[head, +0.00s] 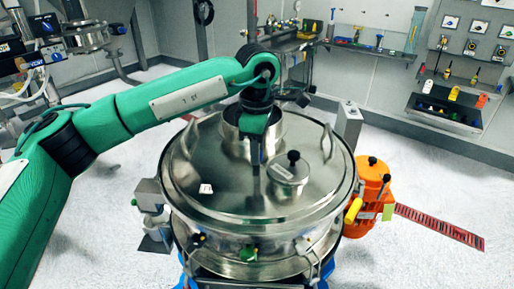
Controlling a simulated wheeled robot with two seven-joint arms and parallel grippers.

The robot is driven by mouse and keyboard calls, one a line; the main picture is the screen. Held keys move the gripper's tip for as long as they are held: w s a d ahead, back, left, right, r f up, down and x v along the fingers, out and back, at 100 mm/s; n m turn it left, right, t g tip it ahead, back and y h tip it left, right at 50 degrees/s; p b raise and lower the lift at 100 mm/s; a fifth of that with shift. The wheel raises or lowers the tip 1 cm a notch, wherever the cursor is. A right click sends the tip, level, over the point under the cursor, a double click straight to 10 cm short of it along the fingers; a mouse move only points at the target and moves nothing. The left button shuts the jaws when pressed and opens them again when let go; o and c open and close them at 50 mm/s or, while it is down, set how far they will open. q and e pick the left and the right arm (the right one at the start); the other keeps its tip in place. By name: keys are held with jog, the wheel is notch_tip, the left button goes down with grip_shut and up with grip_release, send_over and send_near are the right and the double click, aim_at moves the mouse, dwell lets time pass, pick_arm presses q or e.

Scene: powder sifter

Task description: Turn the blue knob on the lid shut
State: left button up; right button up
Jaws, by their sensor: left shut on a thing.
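The round steel lid (225,190) covers the drum of the sifter in the middle of the head view. My left gripper (256,180) points straight down over the lid, in front of the open steel collar (235,145). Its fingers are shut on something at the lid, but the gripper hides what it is. No blue knob shows clearly on the lid. My right gripper is not in view.
An orange motor (370,190) is at the drum's right side. Clamps, one with a green part (249,253), line the drum's front rim. A curved handle (327,141) rises from the lid's right side. A workbench and tool panels are along the back walls.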

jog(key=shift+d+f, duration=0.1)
pick_arm(q)
jog(key=shift+f+n+b, duration=0.15)
jog(key=shift+n+b, duration=0.85)
jog(key=shift+b, duration=0.2)
jog(key=n+b, duration=0.5)
jog(key=n, duration=0.2)
jog(key=n+b, duration=0.1)
jog(key=n, duration=0.1)
jog(key=shift+n+b, duration=0.35)
jog(key=shift+n, duration=0.05)
jog(key=shift+n+b, duration=0.45)
jog(key=shift+n, duration=0.45)
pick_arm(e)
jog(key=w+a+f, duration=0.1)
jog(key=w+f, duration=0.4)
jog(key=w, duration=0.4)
pick_arm(q)
jog(key=shift+n+b, duration=0.5)
jog(key=shift+n, duration=0.6)
jog(key=shift+r+n+b, duration=0.25)
jog(key=shift+n+b, duration=0.1)
jog(key=shift+n, duration=0.75)
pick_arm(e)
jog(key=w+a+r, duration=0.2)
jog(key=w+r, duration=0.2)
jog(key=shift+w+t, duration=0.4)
